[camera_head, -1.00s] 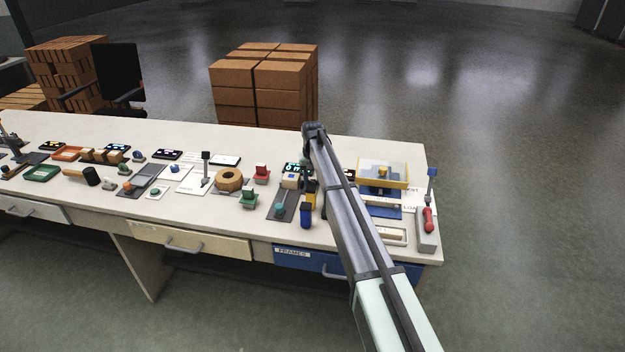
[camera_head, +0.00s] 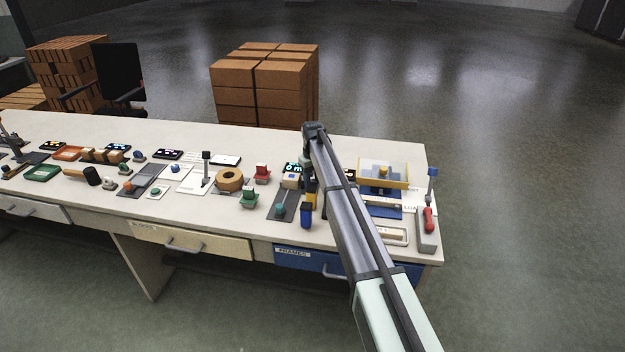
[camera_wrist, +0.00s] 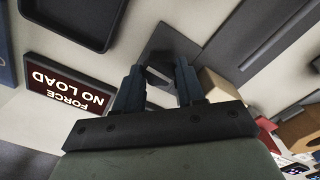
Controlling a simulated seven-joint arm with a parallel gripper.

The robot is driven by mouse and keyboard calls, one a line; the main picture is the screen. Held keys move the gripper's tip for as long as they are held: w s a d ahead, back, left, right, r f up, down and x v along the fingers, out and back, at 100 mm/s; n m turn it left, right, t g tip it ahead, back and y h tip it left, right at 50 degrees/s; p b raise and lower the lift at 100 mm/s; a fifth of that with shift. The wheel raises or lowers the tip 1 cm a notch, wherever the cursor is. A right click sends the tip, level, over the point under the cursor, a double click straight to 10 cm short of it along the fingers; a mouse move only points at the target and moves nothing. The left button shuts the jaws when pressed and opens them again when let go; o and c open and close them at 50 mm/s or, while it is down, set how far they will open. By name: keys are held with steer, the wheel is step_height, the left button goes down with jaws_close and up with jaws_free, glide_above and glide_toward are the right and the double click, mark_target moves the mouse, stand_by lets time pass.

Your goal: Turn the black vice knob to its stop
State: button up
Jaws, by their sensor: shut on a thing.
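In the wrist view the black vice knob (camera_wrist: 158,76) sits between the two fingers, in front of a dark square plate (camera_wrist: 168,47). My gripper (camera_wrist: 158,68) is shut on the knob, with one finger on each side of it. The finger tips partly hide the knob, so its turned angle cannot be read. In the head view my arm reaches down over the right part of the bench, and the knob cannot be made out there.
A sign reading FORCE NO LOAD (camera_wrist: 66,88) lies beside the gripper. A dark tray (camera_wrist: 75,20) and a grey plate (camera_wrist: 262,38) are close by. The white bench (camera_head: 385,147) is crowded with small fixtures. A blue-and-yellow fixture (camera_head: 384,174) stands right of my arm.

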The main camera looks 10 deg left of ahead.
mark_target(313, 181)
steer(key=shift+s, duration=0.1)
steer(key=o, duration=1)
steer(key=shift+o, duration=0.2)
steer(key=shift+a+r, duration=0.1)
steer(key=shift+r, duration=0.45)
steer(key=shift+d+r, duration=0.15)
steer(key=shift+r, duration=1.6)
steer(key=shift+d+r, duration=0.1)
steer(key=shift+r, duration=1.65)
steer(key=shift+n, duration=0.6)
step_height(313, 181, up, 5)
steer(key=shift+s+d+r, duration=0.1)
steer(key=shift+s+r, duration=0.05)
steer(key=shift+r, duration=0.05)
step_height(313, 181, down, 14)
steer(key=shift+r, duration=0.2)
